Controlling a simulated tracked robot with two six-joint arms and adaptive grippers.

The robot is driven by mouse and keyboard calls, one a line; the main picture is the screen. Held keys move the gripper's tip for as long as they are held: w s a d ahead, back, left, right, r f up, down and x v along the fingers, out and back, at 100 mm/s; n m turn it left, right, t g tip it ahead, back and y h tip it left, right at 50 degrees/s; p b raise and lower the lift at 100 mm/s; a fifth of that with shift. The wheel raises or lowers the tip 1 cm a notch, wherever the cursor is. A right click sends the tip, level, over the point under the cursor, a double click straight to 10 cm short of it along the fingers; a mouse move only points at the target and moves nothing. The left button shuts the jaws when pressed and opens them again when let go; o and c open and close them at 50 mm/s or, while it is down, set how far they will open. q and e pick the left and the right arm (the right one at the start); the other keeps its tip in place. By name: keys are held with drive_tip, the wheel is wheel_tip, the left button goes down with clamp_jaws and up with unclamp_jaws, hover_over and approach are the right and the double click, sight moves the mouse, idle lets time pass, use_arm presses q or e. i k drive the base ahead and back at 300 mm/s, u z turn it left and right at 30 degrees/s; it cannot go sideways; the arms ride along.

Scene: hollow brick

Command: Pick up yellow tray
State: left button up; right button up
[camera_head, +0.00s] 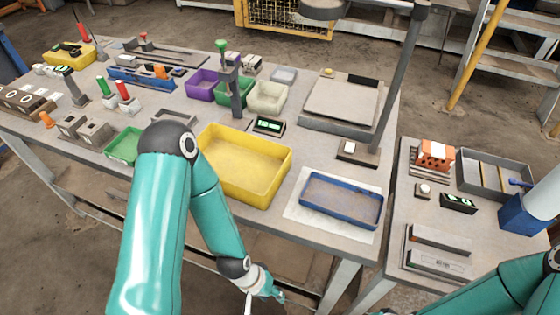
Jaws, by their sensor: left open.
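The yellow tray (262,189) is a large rectangular open tray near the front edge of the table, in the middle of the head view. It looks empty. My left arm passes in front of its left side and hides part of that side. My left gripper (264,293) is low at the bottom of the view, in front of the table edge and apart from the tray. It is open, and nothing shows in it. Part of my right arm shows at the bottom right; its gripper is out of view.
A blue tray (341,201) on a white sheet lies right of the yellow tray. A small black display (268,125), a cream bin (268,97) and a green bin (234,92) stand behind it. A green tray (124,146) lies left. A post (402,75) rises behind right.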

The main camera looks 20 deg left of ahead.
sight(236, 163)
drive_tip(key=z, duration=0.8)
drive_tip(key=k, duration=1.4)
drive_tip(key=u, duration=1.4)
drive_tip(key=i, duration=1.25)
drive_tip(key=z, duration=0.1)
